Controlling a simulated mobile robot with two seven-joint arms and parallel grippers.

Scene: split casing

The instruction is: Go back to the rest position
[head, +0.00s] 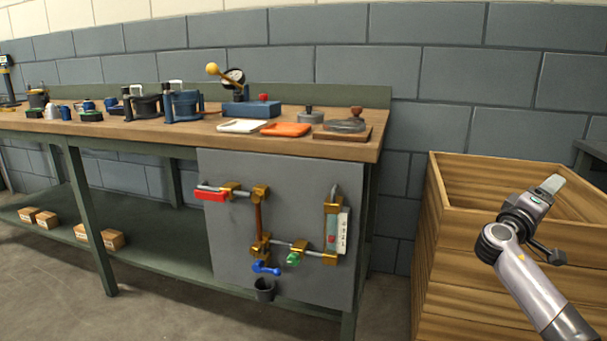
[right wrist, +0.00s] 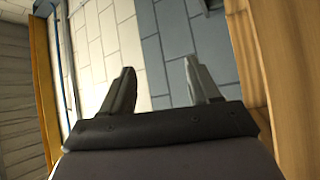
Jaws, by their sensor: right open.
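My right gripper (head: 552,185) is raised in front of the wooden crate at the right of the head view. In the right wrist view the two fingers of this gripper (right wrist: 158,88) stand apart with nothing between them. Beyond them that view shows the block wall. My left gripper does not show in either view.
A wooden crate (head: 432,215) stands close behind my right arm. A workbench (head: 150,136) along the wall (head: 430,80) carries several tools and pots. A grey panel (head: 225,265) with pipes and valves hangs at its front. Floor (head: 150,310) before the bench is clear.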

